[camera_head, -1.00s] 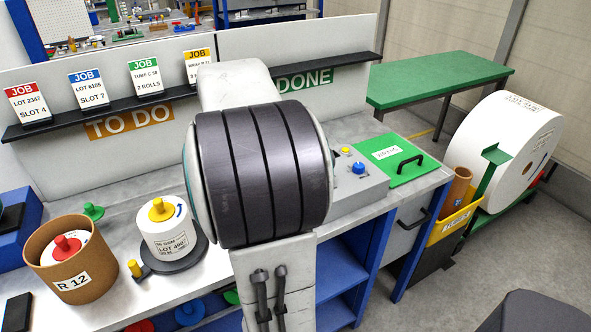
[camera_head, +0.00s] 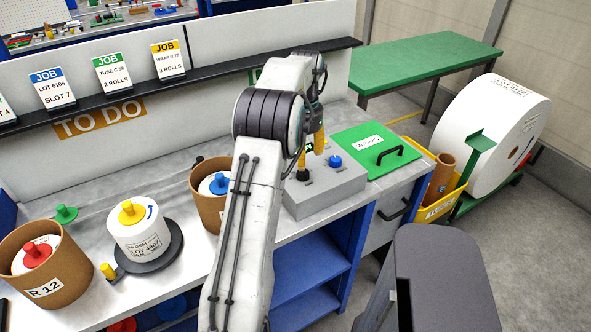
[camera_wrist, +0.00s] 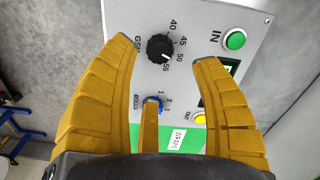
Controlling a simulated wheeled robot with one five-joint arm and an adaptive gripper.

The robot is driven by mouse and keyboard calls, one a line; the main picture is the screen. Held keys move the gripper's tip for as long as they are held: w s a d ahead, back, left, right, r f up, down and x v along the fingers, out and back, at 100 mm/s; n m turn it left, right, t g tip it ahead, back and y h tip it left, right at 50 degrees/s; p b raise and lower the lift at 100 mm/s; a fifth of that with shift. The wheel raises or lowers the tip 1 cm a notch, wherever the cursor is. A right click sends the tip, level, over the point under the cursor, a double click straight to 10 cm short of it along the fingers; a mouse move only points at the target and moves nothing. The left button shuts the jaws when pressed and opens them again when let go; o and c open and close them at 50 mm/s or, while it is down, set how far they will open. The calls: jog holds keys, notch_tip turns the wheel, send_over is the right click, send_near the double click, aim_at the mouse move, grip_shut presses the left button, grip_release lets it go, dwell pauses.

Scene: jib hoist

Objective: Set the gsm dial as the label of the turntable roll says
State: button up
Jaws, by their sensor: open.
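The gsm dial (camera_wrist: 160,48) is a black knob with a white mark on the grey control box (camera_head: 325,188). Its scale reads 40, 45, 50, 55, and the mark appears to point near 55. My gripper (camera_wrist: 166,50) is open above the box, with its yellow fingers on either side of the dial in the wrist view; I cannot tell if they touch it. The white turntable roll (camera_head: 140,237) with a yellow plug sits on the dark turntable (camera_head: 165,262). Its label shows GSM and a lot number; the gsm figure is too small to read surely.
A blue rolls knob (camera_wrist: 153,103) sits close beside the dial. The box also has a green IN button (camera_wrist: 236,40) and a yellow button (camera_wrist: 200,118).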

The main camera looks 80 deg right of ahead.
aim_at(303, 172)
jog(key=shift+f, duration=3.3)
grip_shut()
